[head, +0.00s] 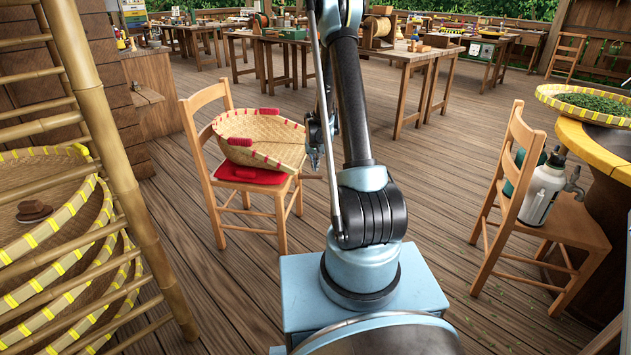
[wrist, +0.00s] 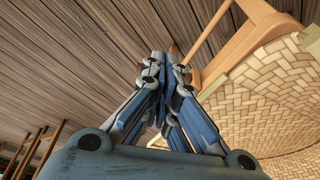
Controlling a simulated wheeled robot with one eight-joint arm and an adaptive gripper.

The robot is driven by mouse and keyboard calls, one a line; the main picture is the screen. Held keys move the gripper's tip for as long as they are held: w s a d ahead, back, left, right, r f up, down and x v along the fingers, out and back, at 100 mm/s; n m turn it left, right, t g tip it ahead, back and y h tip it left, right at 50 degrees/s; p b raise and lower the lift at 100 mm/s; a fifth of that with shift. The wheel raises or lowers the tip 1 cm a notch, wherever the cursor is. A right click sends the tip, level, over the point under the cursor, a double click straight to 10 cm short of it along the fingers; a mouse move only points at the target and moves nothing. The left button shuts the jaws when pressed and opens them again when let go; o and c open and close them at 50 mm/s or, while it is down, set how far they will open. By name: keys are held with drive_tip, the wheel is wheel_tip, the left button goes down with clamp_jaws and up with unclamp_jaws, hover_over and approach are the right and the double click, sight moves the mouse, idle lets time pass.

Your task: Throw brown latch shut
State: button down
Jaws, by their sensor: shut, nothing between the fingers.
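I cannot make out a brown latch for certain in either view. In the wrist view my gripper (wrist: 167,62) is shut and its fingers meet with nothing between them. Beyond the fingers is plank floor, and the woven basket (wrist: 275,85) is close on the right. In the head view my gripper (head: 314,150) is small and partly hidden by my arm, just right of the basket (head: 262,137) on the wooden chair (head: 205,160).
Bamboo rack with yellow-edged trays (head: 60,262) stands at the left; a small brown object (head: 34,211) lies in one tray. Another chair (head: 565,222) holds a white bottle (head: 541,188) at the right. Work tables (head: 410,58) stand behind.

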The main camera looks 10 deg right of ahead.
sight(310, 177)
drive_tip(key=w+d+f, duration=0.1)
drive_tip(key=w+f, duration=0.6)
drive_tip(key=f, duration=0.5)
drive_tip(key=shift+w, duration=0.3)
drive_tip(key=shift+f, duration=0.1)
